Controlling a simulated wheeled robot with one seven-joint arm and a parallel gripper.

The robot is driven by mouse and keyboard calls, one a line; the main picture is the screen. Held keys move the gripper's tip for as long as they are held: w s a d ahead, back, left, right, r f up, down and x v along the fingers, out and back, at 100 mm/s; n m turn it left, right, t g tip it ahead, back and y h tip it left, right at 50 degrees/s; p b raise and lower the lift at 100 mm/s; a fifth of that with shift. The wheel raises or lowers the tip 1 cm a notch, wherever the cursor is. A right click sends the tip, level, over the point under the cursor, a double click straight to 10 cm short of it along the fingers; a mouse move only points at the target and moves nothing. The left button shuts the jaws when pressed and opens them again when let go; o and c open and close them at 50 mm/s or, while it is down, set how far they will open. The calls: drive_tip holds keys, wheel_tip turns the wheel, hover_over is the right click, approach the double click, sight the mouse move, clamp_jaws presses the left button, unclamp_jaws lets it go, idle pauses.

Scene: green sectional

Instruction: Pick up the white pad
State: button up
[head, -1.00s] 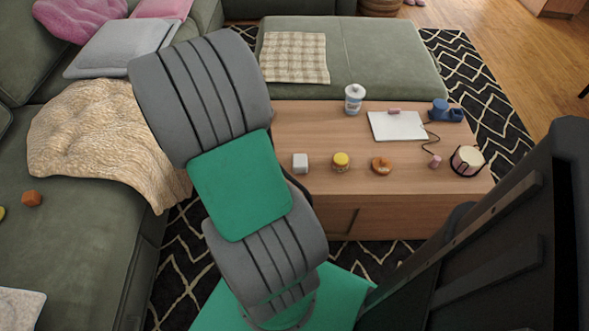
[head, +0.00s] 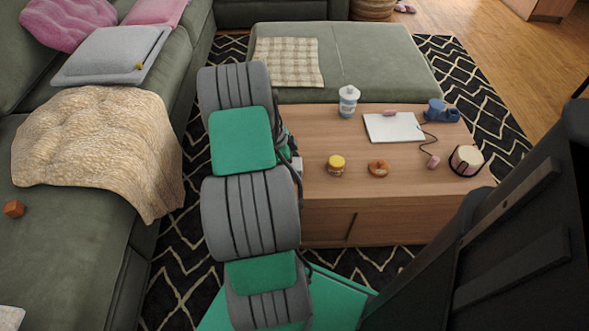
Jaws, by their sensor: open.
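The white pad (head: 392,128) lies flat on the wooden coffee table (head: 440,183), toward its back right. A small pink object (head: 389,113) rests at the pad's far edge. My arm rises on the left of the table, apart from the pad and to its left. My gripper is hidden behind my own arm links, so its place relative to the pad cannot be seen.
Around the pad are a white lidded cup (head: 348,101), a blue object (head: 441,111), a dark cord with a pink end (head: 433,161), a pink-and-black drum-like object (head: 466,160), a yellow-lidded jar (head: 336,165) and a donut (head: 378,168). A green sofa (head: 75,240) stands left.

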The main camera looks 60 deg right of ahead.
sight(299, 164)
drive_tip(key=c, duration=1.4)
drive_tip(key=shift+r, duration=0.15)
drive_tip(key=shift+c, duration=0.2)
drive_tip(key=shift+r, duration=0.35)
wheel_tip(299, 164, up, 3)
drive_tip(key=shift+f+p, duration=0.1)
drive_tip(key=shift+p, duration=0.7)
drive_tip(key=s+a+r+p, duration=0.3)
drive_tip(key=a+r, duration=0.6)
drive_tip(key=a, duration=0.5)
drive_tip(key=shift+r+p, duration=0.15)
drive_tip(key=shift+p, duration=0.15)
drive_tip(key=shift+w+d, duration=0.1)
